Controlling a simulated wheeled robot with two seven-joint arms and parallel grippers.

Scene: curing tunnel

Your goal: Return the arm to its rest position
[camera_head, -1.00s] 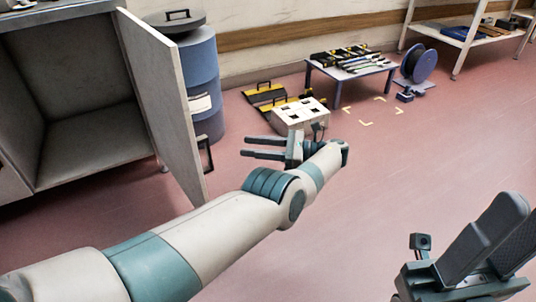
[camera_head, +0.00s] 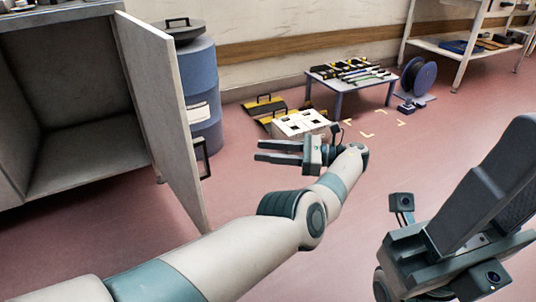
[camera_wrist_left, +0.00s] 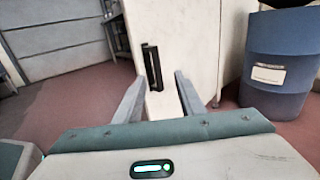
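My left arm (camera_head: 230,256) reaches in from the bottom left. Its gripper (camera_head: 257,151) is in the air to the right of the cabinet door, pointing left with its two fingers apart and nothing between them. In the left wrist view the open fingers (camera_wrist_left: 160,85) are to either side of a pale door panel (camera_wrist_left: 185,45) with a dark handle (camera_wrist_left: 152,66) beyond them; I see no contact. My right gripper (camera_head: 490,190) is large at the lower right, pointing up and right. Its dark fingers overlap from this angle, and the tips are partly cut off.
A grey cabinet (camera_head: 85,150) stands at the left with its door (camera_head: 165,110) swung open. A white box (camera_head: 300,122), a low tool table (camera_head: 350,78) and a cable reel (camera_head: 418,76) are further back. The pink floor (camera_head: 350,230) between my arms is clear.

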